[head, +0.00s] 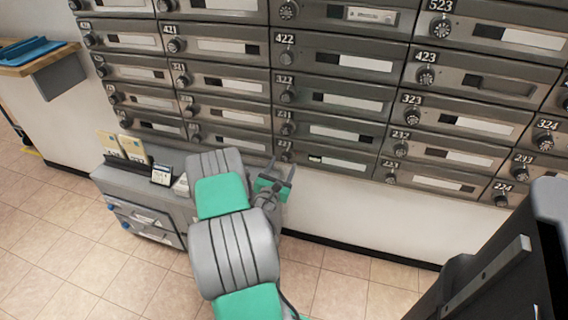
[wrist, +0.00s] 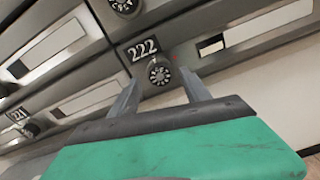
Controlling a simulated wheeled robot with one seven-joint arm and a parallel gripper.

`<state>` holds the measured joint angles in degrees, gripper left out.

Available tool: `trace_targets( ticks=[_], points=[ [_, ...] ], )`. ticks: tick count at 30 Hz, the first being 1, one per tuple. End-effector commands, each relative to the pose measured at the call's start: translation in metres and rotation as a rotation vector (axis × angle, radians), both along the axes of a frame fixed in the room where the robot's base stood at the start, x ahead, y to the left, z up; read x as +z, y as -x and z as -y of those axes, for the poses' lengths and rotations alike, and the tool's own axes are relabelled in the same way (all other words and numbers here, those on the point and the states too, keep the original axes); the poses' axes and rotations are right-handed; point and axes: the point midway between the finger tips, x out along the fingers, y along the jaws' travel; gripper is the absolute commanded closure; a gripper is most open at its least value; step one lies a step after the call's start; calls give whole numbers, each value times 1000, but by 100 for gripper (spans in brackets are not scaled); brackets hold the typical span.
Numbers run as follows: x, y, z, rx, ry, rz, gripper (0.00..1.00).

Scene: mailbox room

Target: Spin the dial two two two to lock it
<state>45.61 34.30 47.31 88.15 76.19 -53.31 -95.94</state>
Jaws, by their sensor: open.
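The dial of box 222 (wrist: 159,75) is a round dark knob with pale markings, below the white number 222 in the wrist view. My gripper (wrist: 160,84) is open, with one grey finger on each side of the dial in that view. I cannot tell whether the fingers touch it. In the head view my gripper (head: 281,170) is at the lowest row of boxes, just under the dial of box 222 (head: 285,157), which is small there.
A grey cabinet (head: 150,210) with cards on top stands left of my arm. Other mailboxes with dials surround this one, including box 221 (wrist: 30,130). A dark object (head: 490,270) fills the lower right. Tiled floor (head: 50,260) is clear at the left.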

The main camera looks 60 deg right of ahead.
Motion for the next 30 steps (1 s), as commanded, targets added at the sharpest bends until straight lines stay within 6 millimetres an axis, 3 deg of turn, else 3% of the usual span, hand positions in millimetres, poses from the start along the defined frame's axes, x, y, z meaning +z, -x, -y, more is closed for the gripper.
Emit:
trace_targets(
  ticks=[4,12,30],
  points=[
    [-1,-2,17,-1,-2,1,44],
    [-1,-4,21,1,-2,0,44],
    [-1,-4,20,0,-2,1,93]
  ],
)
